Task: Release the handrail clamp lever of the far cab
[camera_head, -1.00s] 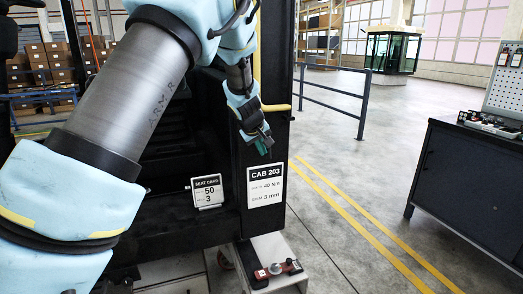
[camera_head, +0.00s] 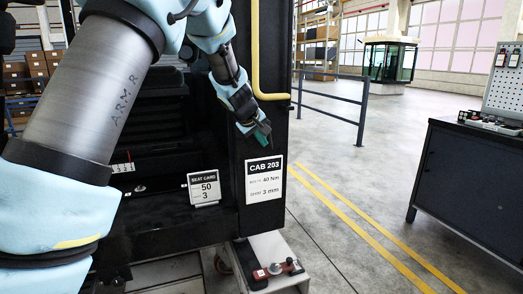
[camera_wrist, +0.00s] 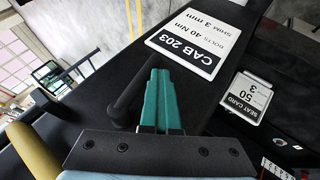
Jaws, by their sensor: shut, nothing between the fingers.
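My gripper (camera_head: 264,138) is shut and empty, in front of the black post above the CAB 203 card (camera_head: 265,180). In the wrist view its teal fingers (camera_wrist: 162,98) lie together, pointing toward the card (camera_wrist: 195,45). A black lever-like handle (camera_wrist: 130,94) sits just left of the fingers there; I cannot tell whether they touch. The yellow handrail (camera_head: 256,55) runs down the post and bends right at its lower end. It also shows at the left of the wrist view (camera_wrist: 35,152). The lever is not clear in the head view, where my gripper is near.
A seat card (camera_head: 204,189) stands left of the CAB 203 card. A dark workbench (camera_head: 465,180) stands at right, and another glazed cab (camera_head: 390,62) stands far back.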

